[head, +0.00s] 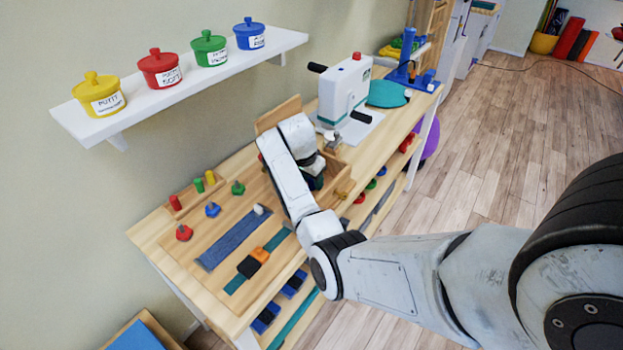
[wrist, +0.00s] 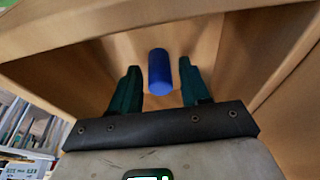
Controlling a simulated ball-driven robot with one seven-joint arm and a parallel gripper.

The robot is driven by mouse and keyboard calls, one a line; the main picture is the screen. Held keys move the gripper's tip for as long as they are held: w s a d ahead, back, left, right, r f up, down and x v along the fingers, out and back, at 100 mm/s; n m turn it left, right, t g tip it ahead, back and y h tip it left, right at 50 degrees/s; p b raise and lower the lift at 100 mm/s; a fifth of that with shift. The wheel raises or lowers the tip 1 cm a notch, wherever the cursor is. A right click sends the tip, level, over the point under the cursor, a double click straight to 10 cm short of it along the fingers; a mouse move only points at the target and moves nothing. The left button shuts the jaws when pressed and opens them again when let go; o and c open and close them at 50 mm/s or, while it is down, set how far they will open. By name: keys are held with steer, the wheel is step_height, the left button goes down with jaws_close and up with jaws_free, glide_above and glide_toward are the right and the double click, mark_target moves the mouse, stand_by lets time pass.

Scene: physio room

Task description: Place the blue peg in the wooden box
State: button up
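The blue peg (wrist: 160,72) shows in the wrist view between the two dark green fingers of my gripper (wrist: 158,66). A narrow gap shows on each side of the peg, so the gripper looks open around it without gripping. The peg is inside the wooden box (wrist: 55,62), whose walls surround it; whether it touches the floor is not clear. In the head view, the wooden box (head: 345,187) is partly hidden by my arm. The peg is hidden there, and my fingers are mostly covered by my wrist.
The wooden table (head: 150,232) also holds red, green and yellow pegs in a small rack (head: 190,202), coloured knobs and a blue strip (head: 232,238). A white crank machine (head: 345,92) stands behind the box. A shelf (head: 180,92) with several lidded pots hangs above.

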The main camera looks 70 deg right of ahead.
steer(key=shift+o, duration=0.2)
steer(key=shift+r, duration=0.25)
steer(key=v, duration=1.1)
steer(key=shift+r+b, duration=0.3)
steer(key=shift+r, duration=0.15)
